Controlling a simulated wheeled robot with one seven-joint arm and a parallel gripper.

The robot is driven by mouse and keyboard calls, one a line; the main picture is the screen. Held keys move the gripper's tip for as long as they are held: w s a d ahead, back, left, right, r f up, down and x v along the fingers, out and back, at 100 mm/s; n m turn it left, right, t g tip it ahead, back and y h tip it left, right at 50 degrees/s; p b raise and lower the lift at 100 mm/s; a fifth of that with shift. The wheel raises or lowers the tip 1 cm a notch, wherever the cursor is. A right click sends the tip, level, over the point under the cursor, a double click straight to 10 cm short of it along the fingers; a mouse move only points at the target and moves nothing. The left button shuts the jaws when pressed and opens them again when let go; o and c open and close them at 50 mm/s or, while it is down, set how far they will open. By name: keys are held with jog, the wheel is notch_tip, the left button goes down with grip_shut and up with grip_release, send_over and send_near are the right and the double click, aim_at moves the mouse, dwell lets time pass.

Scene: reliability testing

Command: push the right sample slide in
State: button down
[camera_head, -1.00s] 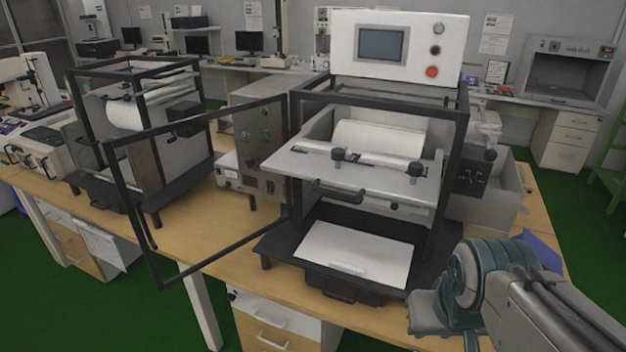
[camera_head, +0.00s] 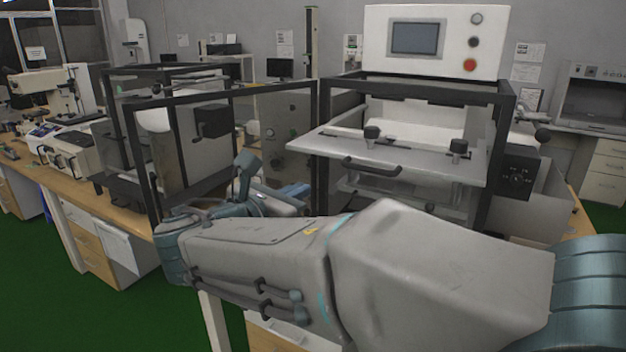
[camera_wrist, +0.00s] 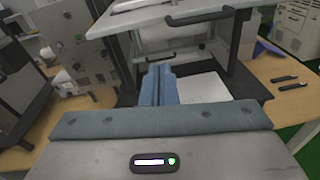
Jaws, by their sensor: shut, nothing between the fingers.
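The right machine's sample slide (camera_head: 415,152) is a grey tray with two black knobs and a black front handle (camera_head: 372,167). It sticks out from the machine's front. In the wrist view, its edge (camera_wrist: 130,20) and handle (camera_wrist: 197,17) are at the top. My gripper (camera_wrist: 158,72) is shut and empty, its blue fingers together. It points at the machine front, below and left of the handle, apart from it in the picture. In the head view, the blue fingers (camera_head: 293,192) show beyond my forearm, partly hidden, below the slide's left corner.
A white lower plate (camera_wrist: 205,90) lies under the slide, hidden by my arm in the head view. Two dark tools (camera_wrist: 288,82) lie on the wooden bench at right. A second machine stands at left.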

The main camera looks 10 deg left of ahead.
jog(key=a+n+t, duration=0.2)
jog(key=a, duration=0.2)
jog(key=p+x, duration=0.1)
jog(key=x, duration=1.2)
jog(key=shift+y, duration=0.3)
jog(key=shift+w+r+p, duration=0.1)
jog(key=shift+w+p, duration=0.05)
jog(key=shift+p, duration=0.15)
